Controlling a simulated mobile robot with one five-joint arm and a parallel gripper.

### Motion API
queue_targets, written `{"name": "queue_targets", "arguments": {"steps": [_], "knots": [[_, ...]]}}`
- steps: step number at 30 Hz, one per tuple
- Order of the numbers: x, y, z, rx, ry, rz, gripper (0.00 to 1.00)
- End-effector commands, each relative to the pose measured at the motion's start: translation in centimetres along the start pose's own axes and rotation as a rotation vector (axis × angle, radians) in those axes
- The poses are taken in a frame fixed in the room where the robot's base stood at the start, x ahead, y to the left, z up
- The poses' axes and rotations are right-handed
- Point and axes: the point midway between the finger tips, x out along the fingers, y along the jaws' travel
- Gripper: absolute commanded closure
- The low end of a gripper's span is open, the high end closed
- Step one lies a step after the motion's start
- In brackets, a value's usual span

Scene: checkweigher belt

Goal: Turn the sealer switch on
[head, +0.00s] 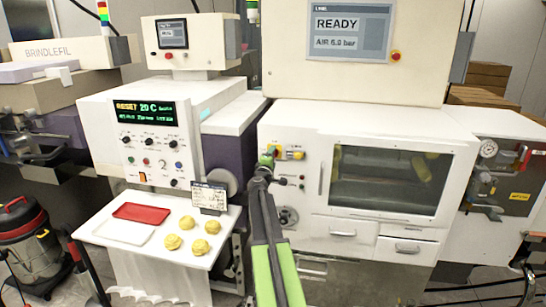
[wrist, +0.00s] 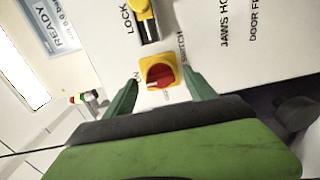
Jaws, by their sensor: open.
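The sealer switch (wrist: 160,74) is a red rotary knob on a yellow square plate, with partly covered lettering around it, including "SWITCH". In the wrist view it lies between the two green fingertips of my gripper (wrist: 159,84). The jaws are open, one finger on either side of the knob. I cannot tell whether they touch it or which position the knob points to. In the head view my gripper (head: 265,165) is at the left side of the white sealer's front (head: 300,118) and covers part of the switch area.
A yellow-and-black lock part (wrist: 145,22) sits close to the switch. A glazed door (head: 391,180) with a vertical handle is to the right of my gripper. A small white table (head: 150,252) with a red tray (head: 142,212) and several yellow lumps (head: 212,227) stands to the left.

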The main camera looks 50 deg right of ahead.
Motion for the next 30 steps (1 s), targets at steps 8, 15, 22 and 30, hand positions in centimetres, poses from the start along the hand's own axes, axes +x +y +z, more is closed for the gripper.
{"name": "queue_targets", "arguments": {"steps": [8, 15, 22, 30], "knots": [[-8.7, 0.0, 0.2, 0.0, 0.003, 0.0, 0.35], [-13.2, 0.0, 0.2, 0.001, 0.002, 0.0, 0.35], [-14.2, 0.0, 0.2, 0.001, 0.0, 0.0, 0.35], [-14.1, 0.0, 0.1, 0.001, 0.001, 0.0, 0.35]]}}
